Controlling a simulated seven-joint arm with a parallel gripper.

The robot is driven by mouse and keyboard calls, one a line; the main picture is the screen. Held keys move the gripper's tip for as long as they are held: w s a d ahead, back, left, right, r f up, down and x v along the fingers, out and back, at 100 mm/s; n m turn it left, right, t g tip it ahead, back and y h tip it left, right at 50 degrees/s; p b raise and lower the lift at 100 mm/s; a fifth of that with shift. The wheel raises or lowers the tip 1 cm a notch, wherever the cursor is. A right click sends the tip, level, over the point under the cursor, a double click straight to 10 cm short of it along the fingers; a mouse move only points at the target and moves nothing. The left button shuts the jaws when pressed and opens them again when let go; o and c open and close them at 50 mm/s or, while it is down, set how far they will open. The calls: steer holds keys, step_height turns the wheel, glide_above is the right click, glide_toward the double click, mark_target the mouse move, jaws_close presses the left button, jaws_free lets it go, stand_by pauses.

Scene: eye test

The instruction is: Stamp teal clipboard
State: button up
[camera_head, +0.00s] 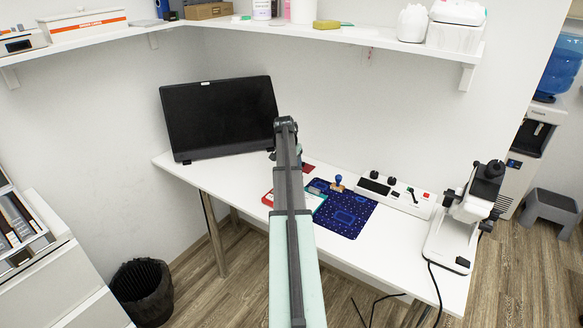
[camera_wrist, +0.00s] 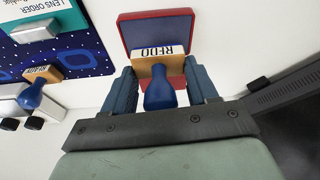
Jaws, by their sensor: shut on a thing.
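My gripper (camera_wrist: 161,76) is shut on a stamp with a blue handle (camera_wrist: 160,94) and a wooden block marked REDO. The stamp is over a red ink pad (camera_wrist: 128,32); I cannot tell whether they touch. The pad also shows in the head view (camera_head: 309,168), beside my arm. The teal clipboard (camera_wrist: 96,47), with a LENS ORDER paper and a metal clip, lies on the blue mat at upper left in the wrist view. In the head view my arm partly hides the clipboard (camera_head: 320,207). A second blue-handled stamp (camera_wrist: 32,95) stands on the mat, its label partly readable.
The dark blue mat (camera_head: 345,222) lies on the white desk (camera_head: 400,245). A white control box (camera_head: 398,193) and a microscope (camera_head: 466,215) stand to the right. A black monitor (camera_head: 220,115) stands behind at left. A wall shelf (camera_head: 400,44) is above.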

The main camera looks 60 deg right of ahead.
steer(key=shift+r, duration=2)
